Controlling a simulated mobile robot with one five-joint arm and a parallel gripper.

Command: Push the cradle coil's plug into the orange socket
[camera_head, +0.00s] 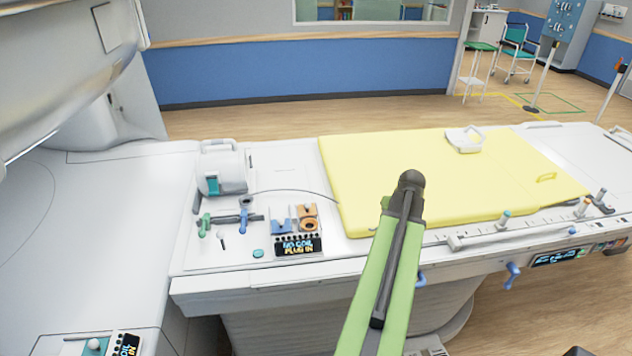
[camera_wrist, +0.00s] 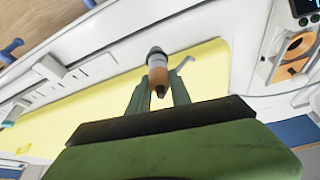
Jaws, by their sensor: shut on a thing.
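In the wrist view, my gripper (camera_wrist: 159,86) is shut on a plug (camera_wrist: 157,65) with an orange body and a grey end, pointing away from my palm. The orange socket (camera_head: 308,217) is beside a blue socket on the table's near left part, above a sign reading "NO COIL PLUG IN". It also shows at the upper right of the wrist view (camera_wrist: 287,68), apart from the plug. A white coil housing with a teal patch (camera_head: 222,168), seemingly the cradle coil, stands behind it.
A thin dark cable (camera_head: 300,191) arcs from beside the coil towards the yellow mattress (camera_head: 370,180). Green and blue fittings (camera_head: 228,222) lie left of the sockets. The scanner housing (camera_head: 60,70) overhangs the far left. A rail with knobs runs along the right front edge.

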